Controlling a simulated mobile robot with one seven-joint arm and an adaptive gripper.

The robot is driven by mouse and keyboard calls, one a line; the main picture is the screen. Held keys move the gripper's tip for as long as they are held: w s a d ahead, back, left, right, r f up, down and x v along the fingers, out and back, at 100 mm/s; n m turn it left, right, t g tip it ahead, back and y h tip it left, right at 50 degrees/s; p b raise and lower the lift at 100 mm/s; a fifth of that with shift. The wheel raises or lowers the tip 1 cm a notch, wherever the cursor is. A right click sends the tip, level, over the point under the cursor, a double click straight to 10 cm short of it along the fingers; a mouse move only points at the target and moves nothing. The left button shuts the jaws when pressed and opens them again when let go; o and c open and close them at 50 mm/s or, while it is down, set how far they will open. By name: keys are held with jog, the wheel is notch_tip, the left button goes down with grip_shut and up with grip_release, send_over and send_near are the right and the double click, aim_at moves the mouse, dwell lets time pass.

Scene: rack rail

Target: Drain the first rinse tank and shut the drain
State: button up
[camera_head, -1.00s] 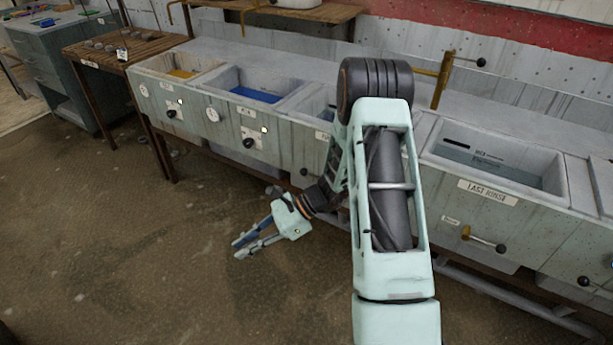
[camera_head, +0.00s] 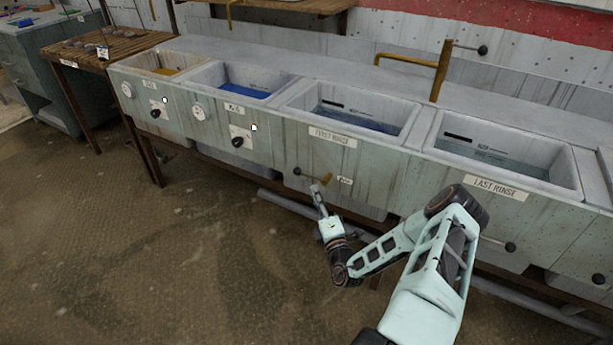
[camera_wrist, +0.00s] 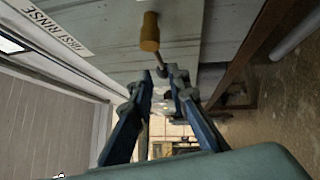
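The first rinse tank (camera_head: 300,101) is the third basin from the left, with dark bluish liquid (camera_head: 362,121) inside. Its drain lever (camera_head: 312,177) is on the front panel below the FIRST RINSE label (camera_head: 333,136). It has a brass part (camera_head: 326,180) at the right and a dark knob (camera_head: 297,171) at the left. The brass part also shows in the wrist view (camera_wrist: 150,32), with a thin rod running toward the fingertips. My gripper (camera_head: 317,188) is open just in front of the lever. In the wrist view its fingers (camera_wrist: 161,73) are apart; contact with the lever is unclear.
The last rinse tank (camera_head: 572,180) is to the right, with its own drain knob (camera_head: 510,246). A brass faucet (camera_head: 440,72) stands behind the tanks. Two basins with orange and blue liquid are at the left. A pipe (camera_head: 275,200) runs low under the tanks. Floor at left is clear.

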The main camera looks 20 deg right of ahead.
aim_at(308, 175)
jog(key=w, duration=0.3)
jog(key=w+r+b, duration=0.1)
jog(key=w, duration=0.2)
jog(key=w+d, duration=0.1)
jog(key=w, duration=0.2)
jog(key=shift+w+r+b, duration=0.1)
jog(key=shift+r+b, duration=0.05)
jog(key=shift+b, duration=0.2)
grip_shut()
